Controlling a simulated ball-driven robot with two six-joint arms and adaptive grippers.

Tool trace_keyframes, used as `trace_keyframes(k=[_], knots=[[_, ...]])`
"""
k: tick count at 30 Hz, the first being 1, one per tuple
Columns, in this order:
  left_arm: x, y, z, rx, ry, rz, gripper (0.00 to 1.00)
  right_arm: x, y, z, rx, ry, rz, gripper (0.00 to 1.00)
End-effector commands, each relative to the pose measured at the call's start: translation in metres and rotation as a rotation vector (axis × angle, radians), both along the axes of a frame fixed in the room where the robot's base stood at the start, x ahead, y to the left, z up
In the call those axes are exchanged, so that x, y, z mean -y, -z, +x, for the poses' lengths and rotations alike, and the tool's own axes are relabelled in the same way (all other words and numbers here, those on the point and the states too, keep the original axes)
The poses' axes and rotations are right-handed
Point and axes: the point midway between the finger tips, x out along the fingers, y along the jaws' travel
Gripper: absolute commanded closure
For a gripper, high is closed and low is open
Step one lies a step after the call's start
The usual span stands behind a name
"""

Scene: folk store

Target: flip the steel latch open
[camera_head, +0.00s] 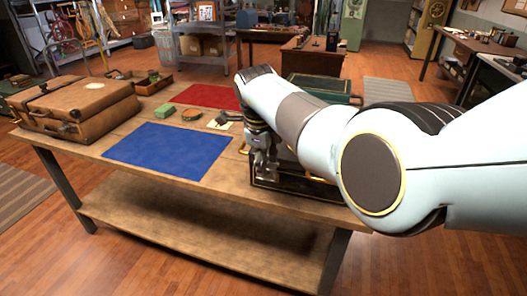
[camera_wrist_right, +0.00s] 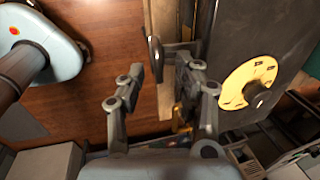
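A black strongbox (camera_head: 292,187) with gold trim stands at the table's front right in the head view, partly hidden behind my right arm. Its dark face (camera_wrist_right: 235,45) with a yellow dial fills the right of the wrist view. A grey metal piece, which looks like the steel latch (camera_wrist_right: 153,58), sticks out from the box's edge. My right gripper (camera_head: 262,172) points down at the box; in the wrist view its fingers (camera_wrist_right: 160,75) are apart, with the latch between or just beyond their tips. I cannot tell whether they touch it. My left gripper is not in view.
The wooden table (camera_head: 120,160) also holds a blue mat (camera_head: 168,150), a red mat (camera_head: 207,96), a brown suitcase (camera_head: 85,105) and small items near the middle. A green case (camera_head: 318,87) lies behind my right arm. The blue mat is clear.

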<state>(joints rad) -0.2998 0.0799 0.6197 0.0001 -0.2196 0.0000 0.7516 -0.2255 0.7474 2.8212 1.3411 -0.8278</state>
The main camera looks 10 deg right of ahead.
Motion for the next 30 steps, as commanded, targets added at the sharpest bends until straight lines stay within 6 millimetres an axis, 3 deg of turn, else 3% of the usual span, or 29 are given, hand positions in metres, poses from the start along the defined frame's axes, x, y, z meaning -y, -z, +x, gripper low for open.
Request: trace_keyframes(k=[9, 30], knots=[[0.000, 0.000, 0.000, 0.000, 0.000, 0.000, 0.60, -0.005, -0.037, -0.007, 0.001, 0.001, 0.001, 0.67], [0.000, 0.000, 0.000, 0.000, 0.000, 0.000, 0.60, -0.002, -0.040, -0.006, 0.013, 0.005, -0.008, 0.67]])
